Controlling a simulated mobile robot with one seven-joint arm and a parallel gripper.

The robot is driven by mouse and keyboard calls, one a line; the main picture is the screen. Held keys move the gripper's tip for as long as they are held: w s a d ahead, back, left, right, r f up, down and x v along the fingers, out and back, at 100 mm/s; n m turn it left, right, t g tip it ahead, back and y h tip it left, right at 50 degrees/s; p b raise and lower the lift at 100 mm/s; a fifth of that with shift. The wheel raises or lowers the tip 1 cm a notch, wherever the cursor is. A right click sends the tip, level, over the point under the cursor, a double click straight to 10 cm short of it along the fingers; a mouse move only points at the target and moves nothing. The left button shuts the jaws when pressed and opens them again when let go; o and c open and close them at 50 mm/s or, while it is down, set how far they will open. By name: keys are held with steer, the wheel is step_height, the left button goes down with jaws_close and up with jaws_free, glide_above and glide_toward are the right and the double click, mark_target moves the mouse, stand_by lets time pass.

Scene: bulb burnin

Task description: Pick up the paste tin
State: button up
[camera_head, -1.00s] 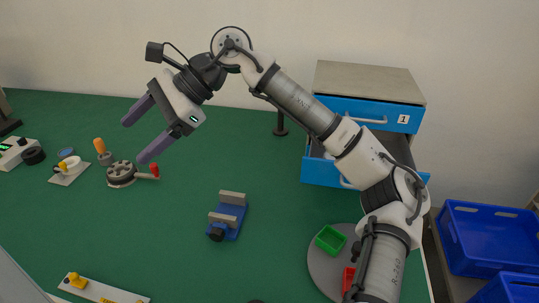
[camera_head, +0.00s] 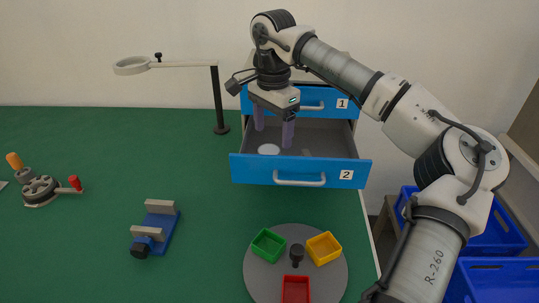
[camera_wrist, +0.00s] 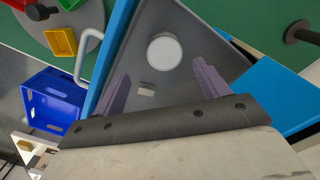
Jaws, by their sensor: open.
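A round white-topped tin (camera_head: 268,149), which I take for the paste tin, lies in the open lower drawer marked 2 (camera_head: 300,171). It also shows in the wrist view as a pale disc with a grey rim (camera_wrist: 164,51). My gripper (camera_head: 274,140) points down over the drawer, its two purple fingers apart with nothing between them. In the wrist view the gripper (camera_wrist: 161,80) is open, and the tin lies beyond the fingertips, not touched. A small grey block (camera_wrist: 146,89) lies on the drawer floor nearer the gripper.
The upper drawer, marked 1 (camera_head: 333,103), is shut above. A round grey turntable (camera_head: 262,289) with green, yellow and red bins stands in front. A magnifier lamp (camera_head: 218,100) stands left of the drawers. A blue vise (camera_head: 155,230) sits on the green table.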

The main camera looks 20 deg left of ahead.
mark_target(269, 150)
steer(key=shift+a+f+p, duration=0.25)
steer(key=shift+f+p, duration=0.05)
steer(key=shift+f, duration=1.35)
steer(key=shift+a+f+p, duration=0.2)
steer(key=shift+f+p, duration=0.05)
steer(key=shift+f, duration=1.4)
steer(key=c, duration=1.2)
